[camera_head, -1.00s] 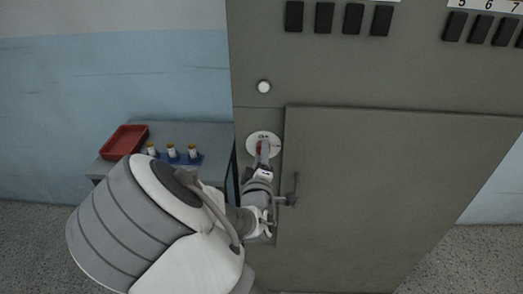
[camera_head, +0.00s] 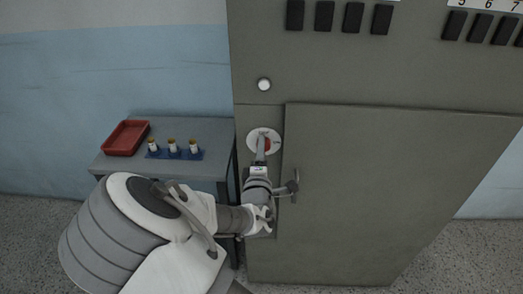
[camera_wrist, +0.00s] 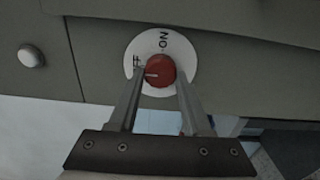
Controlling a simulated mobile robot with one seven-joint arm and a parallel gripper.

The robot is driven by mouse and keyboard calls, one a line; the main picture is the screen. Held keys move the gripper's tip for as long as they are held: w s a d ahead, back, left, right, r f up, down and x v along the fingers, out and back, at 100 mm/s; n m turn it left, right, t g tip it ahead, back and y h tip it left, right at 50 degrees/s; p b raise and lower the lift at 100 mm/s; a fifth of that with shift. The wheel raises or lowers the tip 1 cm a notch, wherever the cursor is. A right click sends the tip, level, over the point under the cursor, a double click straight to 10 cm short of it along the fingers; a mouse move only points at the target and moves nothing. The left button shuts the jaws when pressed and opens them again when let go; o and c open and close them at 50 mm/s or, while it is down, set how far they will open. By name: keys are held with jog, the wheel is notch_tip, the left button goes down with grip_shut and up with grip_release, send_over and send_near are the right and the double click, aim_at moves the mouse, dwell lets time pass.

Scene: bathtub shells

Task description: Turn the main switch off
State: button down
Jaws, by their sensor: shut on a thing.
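The main switch is a red round knob (camera_wrist: 160,70) on a white dial plate (camera_wrist: 183,53) marked ON and, partly covered, OFF. It is on the grey cabinet, and the dial also shows in the head view (camera_head: 252,143). My gripper (camera_wrist: 159,82) has one finger on each side of the knob and is shut on it. A white mark on the knob points left in the wrist view, toward the OFF lettering. In the head view my gripper (camera_head: 262,146) reaches up to the dial and hides part of it.
A white round button (camera_head: 264,84) sits above the switch. A cabinet door handle (camera_head: 293,186) stands out close to the right of my wrist. A grey table (camera_head: 205,131) at left holds a red tray (camera_head: 126,138) and a blue rack (camera_head: 174,155) with small yellow-capped bottles.

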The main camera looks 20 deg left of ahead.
jog(key=shift+c, duration=1.7)
grip_release()
jog(key=p+v, duration=0.1)
jog(key=v, duration=1.6)
jog(key=shift+s, duration=0.25)
jog(key=shift+f, duration=0.1)
